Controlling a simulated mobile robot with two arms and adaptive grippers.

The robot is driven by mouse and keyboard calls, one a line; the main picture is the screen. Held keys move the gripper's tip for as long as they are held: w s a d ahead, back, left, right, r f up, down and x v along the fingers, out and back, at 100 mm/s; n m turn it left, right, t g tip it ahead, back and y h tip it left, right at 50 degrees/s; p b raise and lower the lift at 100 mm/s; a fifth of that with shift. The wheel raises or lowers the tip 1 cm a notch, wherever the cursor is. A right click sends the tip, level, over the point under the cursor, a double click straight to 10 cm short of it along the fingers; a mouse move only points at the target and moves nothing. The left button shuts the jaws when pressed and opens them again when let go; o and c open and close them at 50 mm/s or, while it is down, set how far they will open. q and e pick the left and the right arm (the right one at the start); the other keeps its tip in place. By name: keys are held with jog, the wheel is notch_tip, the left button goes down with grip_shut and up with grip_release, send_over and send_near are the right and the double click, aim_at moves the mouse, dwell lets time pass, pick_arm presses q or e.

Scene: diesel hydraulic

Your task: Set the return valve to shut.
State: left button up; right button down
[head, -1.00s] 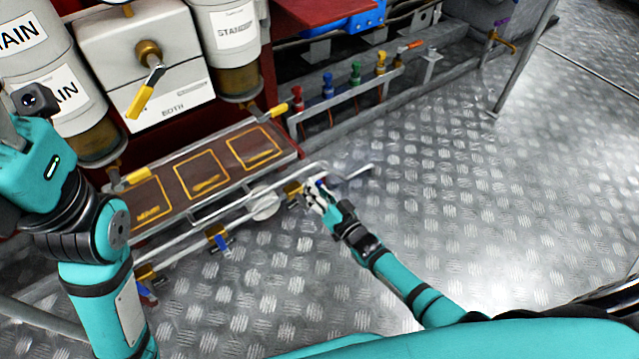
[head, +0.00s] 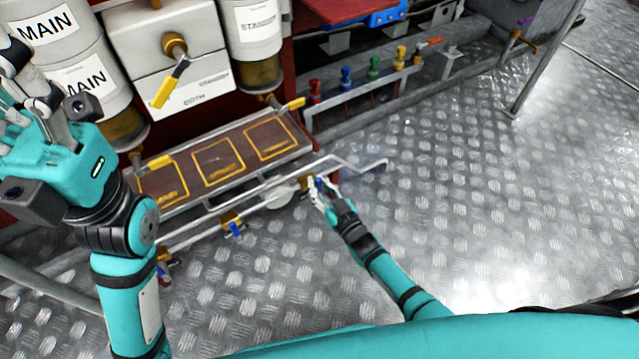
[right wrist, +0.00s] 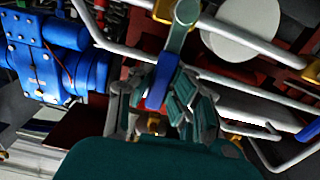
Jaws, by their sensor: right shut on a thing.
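My right gripper (head: 319,190) is shut on a blue valve handle (right wrist: 158,88), which shows between its fingers in the right wrist view. The handle belongs to a brass valve (right wrist: 182,16) on the low grey pipe in front of the panel; the fingers hide part of it. Two more blue-handled valves sit further left on this low pipework, a middle one (head: 232,226) and a left one (head: 163,268). No label naming the return valve is readable. My left gripper (head: 36,118) is raised at the left edge, empty, its fingers apart.
A brown panel with yellow-outlined squares (head: 218,162) lies behind the pipe. A white round disc (head: 279,197) is close left of my right gripper. A bent grey pipe end (head: 372,167) sticks out to the right. The metal floor (head: 480,190) on the right is clear.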

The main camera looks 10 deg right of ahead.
jog(key=shift+s+f, duration=0.1)
jog(key=shift+f, duration=0.05)
jog(key=c, duration=1.2)
grip_release()
jog(key=shift+c, duration=0.2)
jog(key=v, duration=1.2)
